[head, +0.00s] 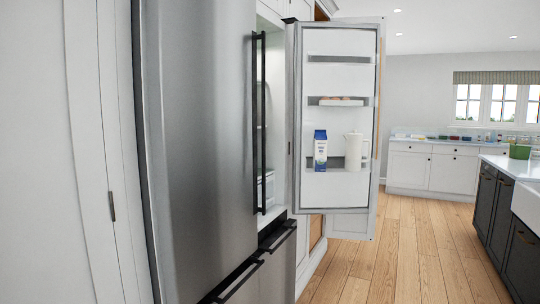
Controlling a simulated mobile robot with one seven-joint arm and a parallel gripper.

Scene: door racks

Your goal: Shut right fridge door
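The right fridge door (336,196) stands wide open in the head view, swung out with its white inner side facing me. Its door racks hold a blue and white carton (320,150), a white pitcher (353,151) and some small items (341,101) on a middle rack. The left fridge door (200,120) is steel with a long black vertical handle (259,120) and looks shut. A narrow strip of the lit fridge interior (273,110) shows between the two doors. My gripper is not in view.
Steel lower drawers (278,262) with black handles sit below the doors. Wooden floor (405,250) is clear to the right of the open door. A dark island (500,215) stands at the right edge. White cabinets (432,168) line the back wall under a window.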

